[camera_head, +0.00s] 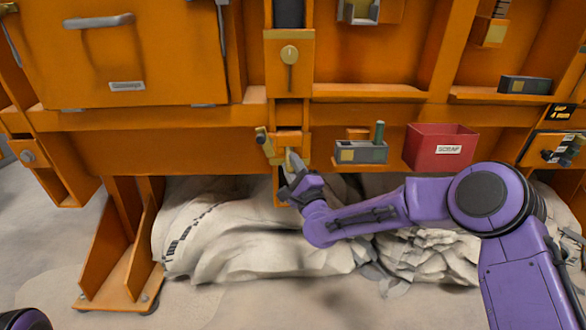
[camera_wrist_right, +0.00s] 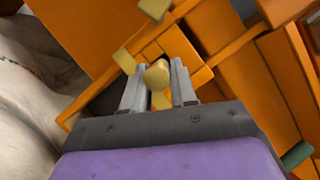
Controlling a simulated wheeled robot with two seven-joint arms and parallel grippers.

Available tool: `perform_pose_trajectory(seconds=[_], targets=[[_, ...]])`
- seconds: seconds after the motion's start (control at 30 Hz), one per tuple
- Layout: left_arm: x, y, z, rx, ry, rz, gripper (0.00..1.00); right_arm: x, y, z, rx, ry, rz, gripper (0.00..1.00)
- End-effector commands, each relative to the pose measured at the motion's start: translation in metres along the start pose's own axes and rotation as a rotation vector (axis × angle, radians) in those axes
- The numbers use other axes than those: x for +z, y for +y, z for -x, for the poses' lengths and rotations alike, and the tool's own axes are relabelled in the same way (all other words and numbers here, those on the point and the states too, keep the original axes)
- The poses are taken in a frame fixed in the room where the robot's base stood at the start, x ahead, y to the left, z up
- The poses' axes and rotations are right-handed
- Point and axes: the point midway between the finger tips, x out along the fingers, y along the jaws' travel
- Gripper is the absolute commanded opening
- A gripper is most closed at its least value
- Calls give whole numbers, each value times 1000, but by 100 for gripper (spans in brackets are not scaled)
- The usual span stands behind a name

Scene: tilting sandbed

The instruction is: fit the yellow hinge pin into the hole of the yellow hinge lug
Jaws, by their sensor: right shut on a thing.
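My right gripper (camera_head: 289,160) is at the orange bracket below the central post. In the right wrist view its two grey fingers (camera_wrist_right: 159,82) are shut on the yellow hinge pin (camera_wrist_right: 157,75), whose rounded end shows between them. The pin also shows as a small pale yellow piece at the fingertips in the head view (camera_head: 292,160). A small yellow piece, perhaps the hinge lug (camera_head: 263,140), sits just left of the gripper; it also shows in the wrist view (camera_wrist_right: 124,60). I cannot make out the hole, or whether the pin touches anything. My left gripper is not in view.
A red scrap bin (camera_head: 441,147) is farther right. Pale crumpled sacks (camera_head: 250,240) lie below.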

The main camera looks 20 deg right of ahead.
Motion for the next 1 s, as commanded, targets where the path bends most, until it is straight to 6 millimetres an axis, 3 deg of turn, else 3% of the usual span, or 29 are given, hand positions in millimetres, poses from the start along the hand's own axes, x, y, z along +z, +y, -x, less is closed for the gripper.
perform_pose_trajectory(seconds=[1.0], targets=[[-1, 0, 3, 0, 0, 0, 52, -10, -1, -24, -3, 0, -1, 0]])
